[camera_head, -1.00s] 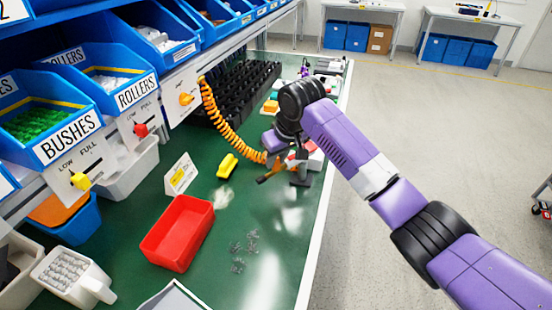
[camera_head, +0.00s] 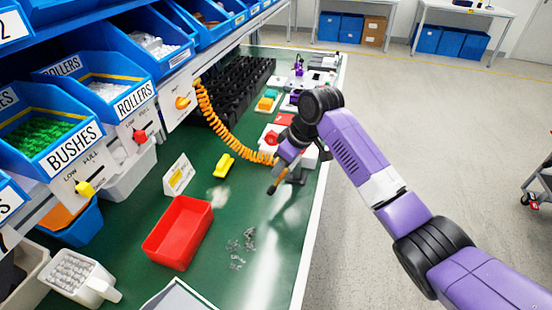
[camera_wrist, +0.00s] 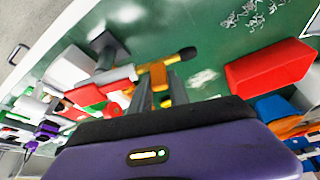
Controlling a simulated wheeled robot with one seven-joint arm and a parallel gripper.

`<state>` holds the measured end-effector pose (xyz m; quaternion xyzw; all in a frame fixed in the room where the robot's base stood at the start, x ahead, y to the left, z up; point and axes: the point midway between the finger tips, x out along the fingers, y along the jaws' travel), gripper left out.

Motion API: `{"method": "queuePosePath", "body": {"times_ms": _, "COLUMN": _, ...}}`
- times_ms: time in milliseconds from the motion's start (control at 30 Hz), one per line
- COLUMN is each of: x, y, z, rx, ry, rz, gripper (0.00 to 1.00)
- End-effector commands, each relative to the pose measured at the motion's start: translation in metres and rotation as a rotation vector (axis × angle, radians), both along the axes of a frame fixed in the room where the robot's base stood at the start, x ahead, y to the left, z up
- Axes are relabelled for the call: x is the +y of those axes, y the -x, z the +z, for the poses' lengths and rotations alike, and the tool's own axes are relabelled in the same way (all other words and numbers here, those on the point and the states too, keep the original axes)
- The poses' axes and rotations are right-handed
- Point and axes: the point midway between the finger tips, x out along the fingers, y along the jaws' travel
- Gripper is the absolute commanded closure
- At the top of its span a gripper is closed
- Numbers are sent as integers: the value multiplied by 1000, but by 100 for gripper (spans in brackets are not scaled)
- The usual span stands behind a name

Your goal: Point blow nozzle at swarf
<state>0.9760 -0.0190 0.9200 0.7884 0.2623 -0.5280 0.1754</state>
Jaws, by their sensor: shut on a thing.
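My gripper (camera_head: 282,168) is shut on the orange blow nozzle (camera_head: 273,187) and holds it above the green bench. An orange coiled hose (camera_head: 218,125) runs from the nozzle to a panel on the shelf edge. In the wrist view the nozzle (camera_wrist: 158,75) sits between the fingers, its dark tip towards the upper right, on the side of the swarf. The swarf (camera_head: 241,246), small grey curls, lies on the bench right of the red bin, nearer the camera than the nozzle. It also shows at the top of the wrist view (camera_wrist: 250,12). The fingers are partly hidden in the head view.
A red bin (camera_head: 160,243), a yellow object (camera_head: 223,165) and a small sign card (camera_head: 179,174) stand on the bench. A pale patch (camera_head: 219,198) lies beside the bin. A yellow LOW/FULL knob (camera_head: 84,188) is on the shelf edge. Bench around the swarf is clear.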

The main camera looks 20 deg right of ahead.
Motion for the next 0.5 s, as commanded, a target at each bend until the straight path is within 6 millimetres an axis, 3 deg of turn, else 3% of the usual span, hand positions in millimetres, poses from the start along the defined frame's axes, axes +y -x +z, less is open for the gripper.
{"method": "queuePosePath", "body": {"times_ms": 367, "x": -1, "y": 1, "z": 1, "rx": -4, "ry": -2, "rz": 22, "gripper": 100}}
{"method": "queuePosePath", "body": {"times_ms": 400, "x": -1, "y": 1, "z": 1, "rx": -4, "ry": -2, "rz": 22, "gripper": 72}}
{"method": "queuePosePath", "body": {"times_ms": 500, "x": -1, "y": 1, "z": 1, "rx": -3, "ry": -1, "rz": 22, "gripper": 69}}
